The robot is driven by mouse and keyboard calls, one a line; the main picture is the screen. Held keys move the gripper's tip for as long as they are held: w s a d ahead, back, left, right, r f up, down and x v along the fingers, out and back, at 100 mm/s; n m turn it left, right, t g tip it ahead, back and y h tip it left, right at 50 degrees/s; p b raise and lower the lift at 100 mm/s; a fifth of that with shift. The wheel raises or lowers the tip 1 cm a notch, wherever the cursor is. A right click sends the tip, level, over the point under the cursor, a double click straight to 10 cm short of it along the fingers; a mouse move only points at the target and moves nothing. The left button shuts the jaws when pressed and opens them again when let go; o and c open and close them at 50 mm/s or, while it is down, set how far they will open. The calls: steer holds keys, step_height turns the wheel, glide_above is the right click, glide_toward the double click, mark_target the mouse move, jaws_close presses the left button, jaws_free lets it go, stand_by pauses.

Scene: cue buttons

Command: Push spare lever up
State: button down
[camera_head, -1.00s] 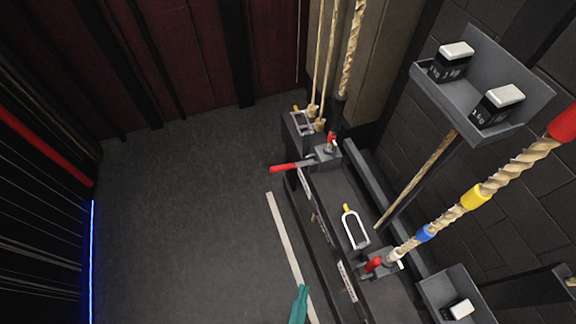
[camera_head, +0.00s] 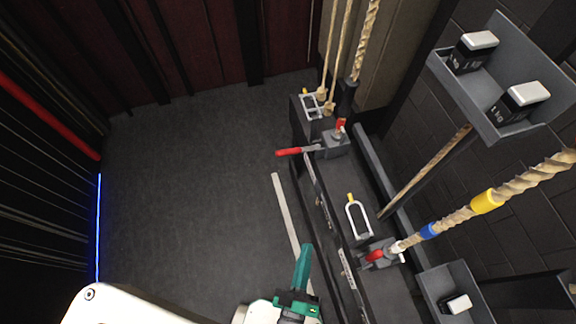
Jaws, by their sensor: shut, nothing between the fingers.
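A lever with a red handle (camera_head: 290,152) sticks out to the left, roughly level, from the far rope lock (camera_head: 334,143) on the dark rail. A second red lever (camera_head: 375,256) sits folded in close at the nearer rope lock, beside the thick rope with coloured bands. The labels on the rail are too small to read, so I cannot tell which is the spare lever. My gripper (camera_head: 304,252), with teal fingers, is shut and empty at the bottom centre. It is left of the rail, nearer than the far lever and apart from both.
The dark rail (camera_head: 325,215) runs along the right, with white wire loops (camera_head: 357,219) on it. A grey tray (camera_head: 485,95) with weights hangs at the upper right; another tray (camera_head: 447,292) is below. The floor (camera_head: 190,190) on the left is clear.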

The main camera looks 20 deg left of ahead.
mark_target(299, 150)
steer(key=w+a+f+n+y, duration=0.2)
steer(key=w+f+n+y, duration=0.1)
steer(key=n, duration=0.6)
steer(key=w+a+f+n+y, duration=0.3)
steer(key=w+f+n, duration=0.2)
steer(key=w+n, duration=0.3)
steer(key=w+a+f+n+t+y, duration=0.1)
steer(key=w+a+f+n+y, duration=0.2)
steer(key=n, duration=0.9)
steer(key=w+f+y, duration=0.1)
steer(key=w, duration=0.2)
steer(key=shift+a+f, duration=0.15)
steer(key=shift+f, duration=0.05)
steer(key=shift+w, duration=0.15)
steer(key=d+r+x, duration=0.1)
steer(key=r+x, duration=0.1)
steer(key=x, duration=1.1)
steer(key=shift+s+r, duration=0.25)
steer(key=shift+s, duration=0.05)
